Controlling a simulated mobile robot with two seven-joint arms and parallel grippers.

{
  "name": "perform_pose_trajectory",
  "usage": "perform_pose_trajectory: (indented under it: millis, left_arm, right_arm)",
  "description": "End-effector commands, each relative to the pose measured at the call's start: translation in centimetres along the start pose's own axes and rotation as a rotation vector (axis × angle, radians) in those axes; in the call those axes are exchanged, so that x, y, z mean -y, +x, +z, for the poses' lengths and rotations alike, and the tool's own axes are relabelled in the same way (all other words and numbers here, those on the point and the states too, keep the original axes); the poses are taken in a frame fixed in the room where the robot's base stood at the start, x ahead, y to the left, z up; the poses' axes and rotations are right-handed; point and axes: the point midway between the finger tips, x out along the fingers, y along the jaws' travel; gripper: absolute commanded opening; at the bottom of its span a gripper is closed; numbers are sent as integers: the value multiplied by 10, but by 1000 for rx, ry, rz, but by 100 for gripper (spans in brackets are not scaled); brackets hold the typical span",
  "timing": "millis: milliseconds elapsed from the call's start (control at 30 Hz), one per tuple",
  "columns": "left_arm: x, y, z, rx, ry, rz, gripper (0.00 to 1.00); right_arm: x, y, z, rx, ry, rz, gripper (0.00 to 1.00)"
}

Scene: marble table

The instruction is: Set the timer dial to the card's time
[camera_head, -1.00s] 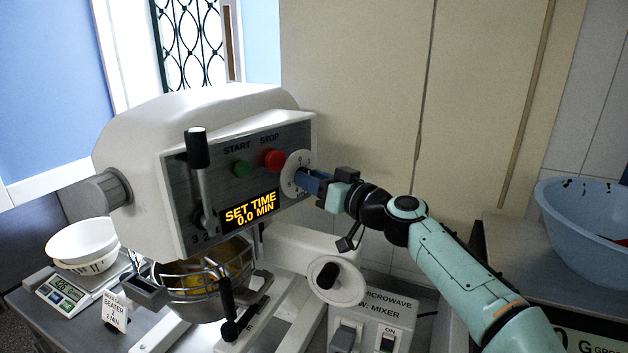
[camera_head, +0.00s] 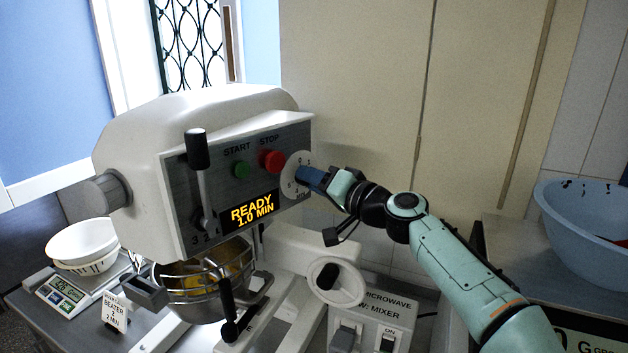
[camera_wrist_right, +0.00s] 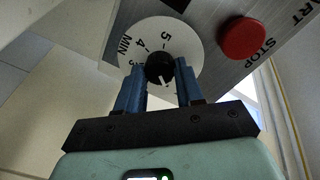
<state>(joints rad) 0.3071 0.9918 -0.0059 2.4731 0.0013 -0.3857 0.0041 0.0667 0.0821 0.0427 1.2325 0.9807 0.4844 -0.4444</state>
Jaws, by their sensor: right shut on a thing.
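The white mixer's timer dial (camera_head: 294,178) is a round white plate on the grey panel. In the right wrist view its black knob (camera_wrist_right: 160,68) sits between the blue fingers of my right gripper (camera_wrist_right: 158,84), which is shut on it. My right gripper also shows at the dial in the head view (camera_head: 314,180). The display (camera_head: 251,212) reads "READY 1.0 MIN". The card (camera_head: 115,311) at lower left reads "BEATER", "2" and "2 MIN"; its top line is too small to read surely. My left gripper is not in view.
A black-handled lever (camera_head: 197,150) stands at the panel's left. A metal bowl (camera_head: 205,285) is below. A blue basin (camera_head: 590,235) stands at right.

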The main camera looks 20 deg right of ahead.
Motion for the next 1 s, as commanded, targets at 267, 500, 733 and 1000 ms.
perform_pose_trajectory:
  millis: [267, 500, 733, 1000]
  left_arm:
    - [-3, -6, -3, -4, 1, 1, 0]
    - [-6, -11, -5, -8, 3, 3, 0]
    - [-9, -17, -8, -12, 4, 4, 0]
    - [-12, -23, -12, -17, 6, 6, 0]
  right_arm:
    - [0, 0, -1, 12, 262, 3, 6]
    - [1, 0, -2, 23, 489, 4, 6]
    - [1, 0, -2, 33, 703, 6, 6]
    - [0, 0, -2, 42, 908, 8, 6]
